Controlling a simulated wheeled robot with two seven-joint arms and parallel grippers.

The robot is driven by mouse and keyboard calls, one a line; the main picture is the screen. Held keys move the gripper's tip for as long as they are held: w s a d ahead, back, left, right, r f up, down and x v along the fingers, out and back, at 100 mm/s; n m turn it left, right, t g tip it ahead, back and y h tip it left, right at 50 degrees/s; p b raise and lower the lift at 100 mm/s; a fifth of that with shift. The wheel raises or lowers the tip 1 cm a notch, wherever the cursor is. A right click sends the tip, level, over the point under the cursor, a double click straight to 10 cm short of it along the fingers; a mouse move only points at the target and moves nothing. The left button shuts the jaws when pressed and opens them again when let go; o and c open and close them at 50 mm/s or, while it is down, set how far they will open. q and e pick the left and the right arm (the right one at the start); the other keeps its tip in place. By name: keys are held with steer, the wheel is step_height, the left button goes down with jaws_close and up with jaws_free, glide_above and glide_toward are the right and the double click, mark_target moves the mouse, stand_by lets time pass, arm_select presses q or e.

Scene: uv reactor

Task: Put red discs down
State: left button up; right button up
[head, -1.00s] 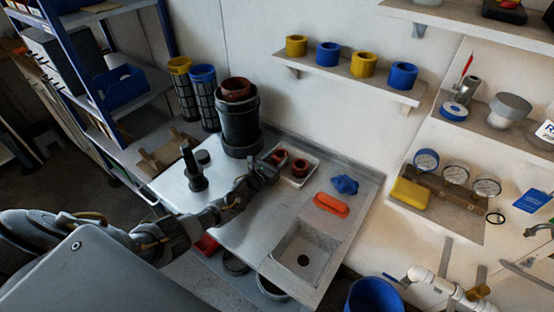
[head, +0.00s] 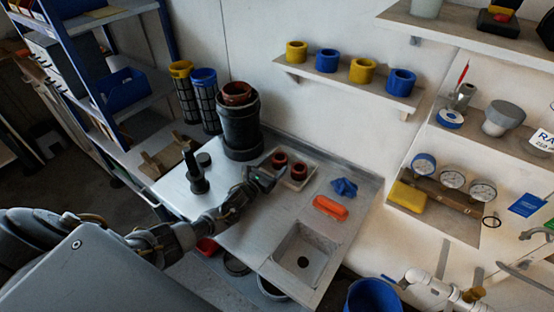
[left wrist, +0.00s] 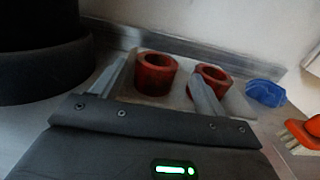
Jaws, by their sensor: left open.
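Two red discs, thick and ring-shaped with a hole, stand in a shallow pale tray (head: 309,178) on the metal worktop. The rear-left disc (head: 279,160) and the front-right disc (head: 299,170) sit apart from each other. Both also show in the left wrist view, the left one (left wrist: 155,74) and the right one (left wrist: 215,80). My left gripper (head: 266,177) is open and empty at the tray's near-left side. In the left wrist view its fingers (left wrist: 157,72) show in front of the discs, and the right finger partly covers the right disc. My right gripper is not in view.
A tall black cylinder (head: 240,128) stands behind my left gripper. A dark upright fitting (head: 196,176) is left of it. The worktop left of the sink is clear.

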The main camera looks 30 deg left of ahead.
arm_select(q)
steer(key=s+p, duration=0.1)
steer(key=s, duration=0.1)
steer(key=s+p, duration=0.1)
steer(key=s, duration=0.2)
steer(key=s+a+p, duration=0.1)
steer(key=s, duration=0.2)
steer(key=shift+r, duration=0.2)
steer(key=shift+s+a+f, duration=0.1)
steer(key=shift+s, duration=0.3)
